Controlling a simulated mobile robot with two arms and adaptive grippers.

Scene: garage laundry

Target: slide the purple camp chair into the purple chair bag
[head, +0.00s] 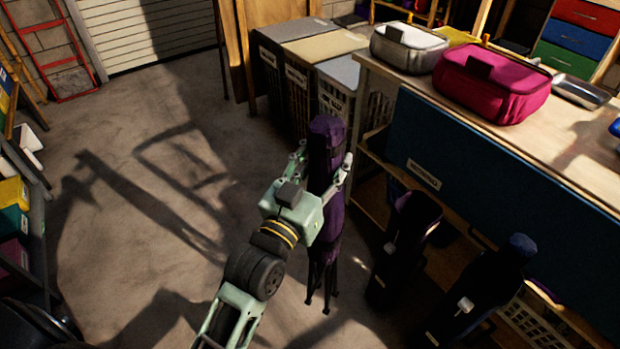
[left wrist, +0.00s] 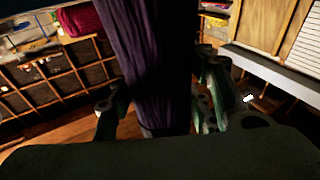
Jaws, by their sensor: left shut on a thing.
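The purple camp chair (head: 327,140) is folded and upright, with its dark legs pointing down; I cannot tell whether the feet touch the floor. My left gripper (head: 325,170) is shut around its upper part, a finger on each side. In the left wrist view the chair's purple fabric (left wrist: 143,50) runs down between the fingers (left wrist: 160,115). The purple chair bag (head: 408,235) stands to the right of the chair, below the workbench edge, with its mouth open upward and a pale tag on its side. The chair is outside the bag. My right gripper is not in view.
A dark blue bag (head: 480,290) with a blue top stands right of the purple bag. The workbench (head: 400,85) carries a grey and a magenta lunch-box-like bag (head: 492,85). Laundry hampers (head: 300,85) stand behind the chair. The floor to the left (head: 150,190) is clear.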

